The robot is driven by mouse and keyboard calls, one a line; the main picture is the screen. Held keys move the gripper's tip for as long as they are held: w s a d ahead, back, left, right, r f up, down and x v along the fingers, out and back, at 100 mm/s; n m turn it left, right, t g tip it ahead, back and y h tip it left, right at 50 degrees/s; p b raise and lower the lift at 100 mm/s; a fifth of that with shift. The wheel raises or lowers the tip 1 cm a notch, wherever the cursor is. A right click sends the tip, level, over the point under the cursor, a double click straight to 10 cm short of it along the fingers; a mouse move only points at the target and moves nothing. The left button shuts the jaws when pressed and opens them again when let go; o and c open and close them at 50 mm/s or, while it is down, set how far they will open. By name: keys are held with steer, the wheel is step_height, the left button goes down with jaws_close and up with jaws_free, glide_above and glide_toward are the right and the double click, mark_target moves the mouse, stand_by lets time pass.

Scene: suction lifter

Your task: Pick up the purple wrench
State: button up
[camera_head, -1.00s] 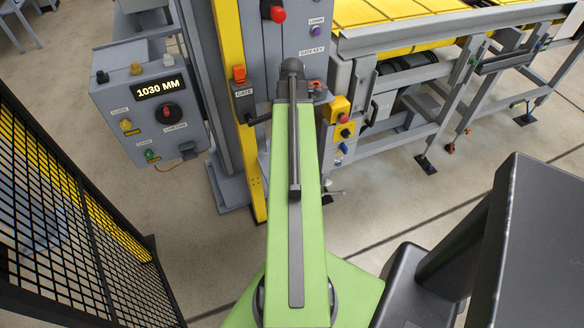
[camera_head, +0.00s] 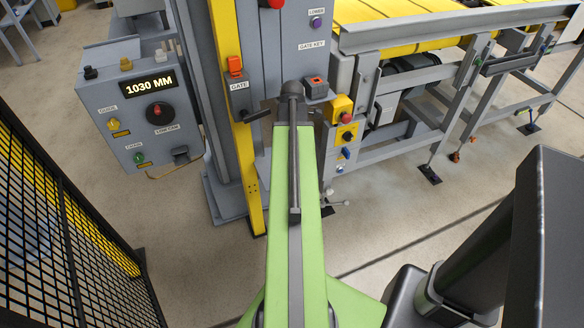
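I cannot see a purple wrench in this view. The only purple item I make out is a small purple knob (camera_head: 316,22) below the LOWER label on the grey machine column (camera_head: 270,60). My gripper is not in view. Dark grey links at the lower right appear to be part of my arm.
A green beam with a grey rod (camera_head: 294,160) fills the middle foreground. A yellow-topped conveyor (camera_head: 400,22) runs to the upper right. Floor (camera_head: 390,220) right of the beam is open.

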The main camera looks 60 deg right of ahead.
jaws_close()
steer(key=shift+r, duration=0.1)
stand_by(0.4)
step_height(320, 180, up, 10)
steer(key=p, duration=1)
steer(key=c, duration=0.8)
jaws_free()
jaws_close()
